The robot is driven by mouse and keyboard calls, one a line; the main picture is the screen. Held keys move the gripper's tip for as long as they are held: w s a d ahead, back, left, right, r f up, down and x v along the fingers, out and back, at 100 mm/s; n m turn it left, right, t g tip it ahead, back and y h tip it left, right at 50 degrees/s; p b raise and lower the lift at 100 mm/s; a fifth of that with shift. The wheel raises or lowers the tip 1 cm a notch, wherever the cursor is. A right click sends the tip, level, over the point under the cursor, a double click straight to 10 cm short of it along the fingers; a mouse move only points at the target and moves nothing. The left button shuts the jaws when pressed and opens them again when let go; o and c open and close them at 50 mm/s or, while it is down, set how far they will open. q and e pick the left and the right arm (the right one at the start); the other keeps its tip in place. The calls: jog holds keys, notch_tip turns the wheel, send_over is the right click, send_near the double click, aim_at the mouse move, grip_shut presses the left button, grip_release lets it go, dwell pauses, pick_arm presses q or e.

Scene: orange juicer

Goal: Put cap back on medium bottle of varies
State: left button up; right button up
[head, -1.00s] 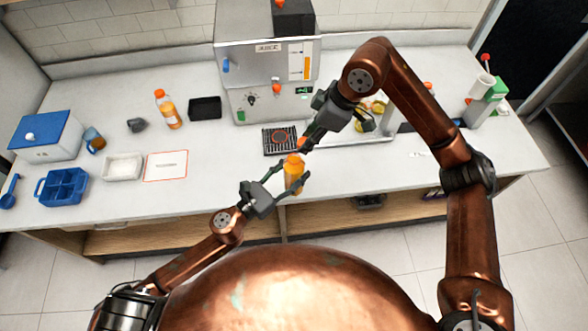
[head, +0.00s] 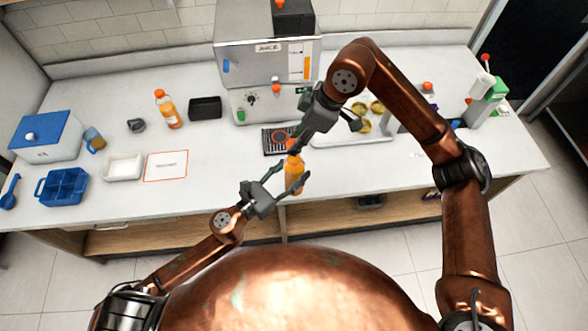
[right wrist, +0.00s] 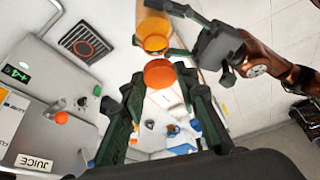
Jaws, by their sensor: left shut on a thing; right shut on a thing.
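A medium bottle of orange juice (head: 294,176) stands upright near the counter's front edge, below the juicer. My left gripper (head: 291,180) is shut around its body; the bottle also shows in the right wrist view (right wrist: 154,27). My right gripper (head: 296,143) is shut on an orange cap (right wrist: 160,73), which sits between its fingertips. In the head view the cap (head: 292,147) is just above the bottle's top, largely covered by the fingers. In the right wrist view the cap is close to the bottle's mouth. I cannot tell if they touch.
The juicer (head: 262,101) and its drip grate (head: 270,148) are behind the bottle. A tray with fruit (head: 345,138) is to the right. A second capped bottle (head: 168,110), a black box (head: 205,107) and blue tray (head: 66,185) are left.

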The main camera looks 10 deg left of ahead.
aim_at(297, 156)
jog(key=shift+f, duration=0.85)
jog(key=shift+d+f, duration=0.1)
jog(key=shift+f, duration=0.75)
jog(key=shift+f, duration=0.55)
jog(key=o, duration=0.7)
jog(key=shift+r, duration=2.25)
